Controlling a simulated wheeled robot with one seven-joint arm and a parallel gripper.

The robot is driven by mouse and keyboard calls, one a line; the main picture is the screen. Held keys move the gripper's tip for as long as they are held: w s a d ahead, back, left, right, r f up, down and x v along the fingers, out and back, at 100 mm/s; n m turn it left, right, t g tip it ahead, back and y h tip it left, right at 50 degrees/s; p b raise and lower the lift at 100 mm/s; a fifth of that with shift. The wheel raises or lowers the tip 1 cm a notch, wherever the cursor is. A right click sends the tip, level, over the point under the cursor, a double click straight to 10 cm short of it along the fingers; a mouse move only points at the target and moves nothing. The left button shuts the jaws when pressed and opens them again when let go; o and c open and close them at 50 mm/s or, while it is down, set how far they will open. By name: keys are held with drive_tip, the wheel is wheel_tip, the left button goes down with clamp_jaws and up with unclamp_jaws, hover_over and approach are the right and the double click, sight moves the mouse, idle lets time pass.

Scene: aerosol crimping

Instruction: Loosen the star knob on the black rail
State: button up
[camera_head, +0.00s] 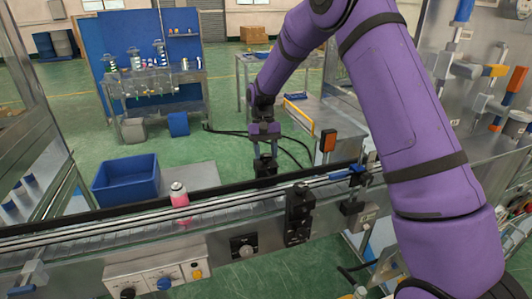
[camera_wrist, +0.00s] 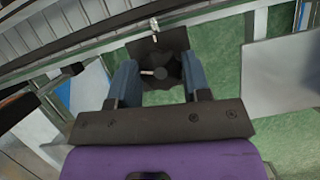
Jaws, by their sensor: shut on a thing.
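The star knob (camera_wrist: 162,74) is a dark lobed knob with a pale spot, seen from above in the wrist view. My gripper (camera_wrist: 160,88) has its two blue-grey fingers on either side of the knob, shut on it. In the head view my gripper (camera_head: 265,166) points down at the far side of the conveyor, beside the black rail (camera_head: 120,207). The knob is hard to make out there, dark against the rail and fingers.
A pink can with a silver top (camera_head: 179,194) stands on the conveyor (camera_head: 75,240) to the left. A blue bin (camera_head: 126,179) is behind it. A black sensor block (camera_head: 299,212) is on the near side, right of my gripper. An orange-topped post (camera_head: 328,141) stands behind the rail.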

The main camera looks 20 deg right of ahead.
drive_tip(key=shift+n+h, duration=0.7)
drive_tip(key=shift+n, duration=1)
drive_tip(key=o, duration=0.9)
drive_tip(key=shift+r, duration=0.1)
drive_tip(key=v, duration=1)
drive_tip(key=shift+w+r, duration=0.15)
drive_tip(key=shift+r, duration=0.2)
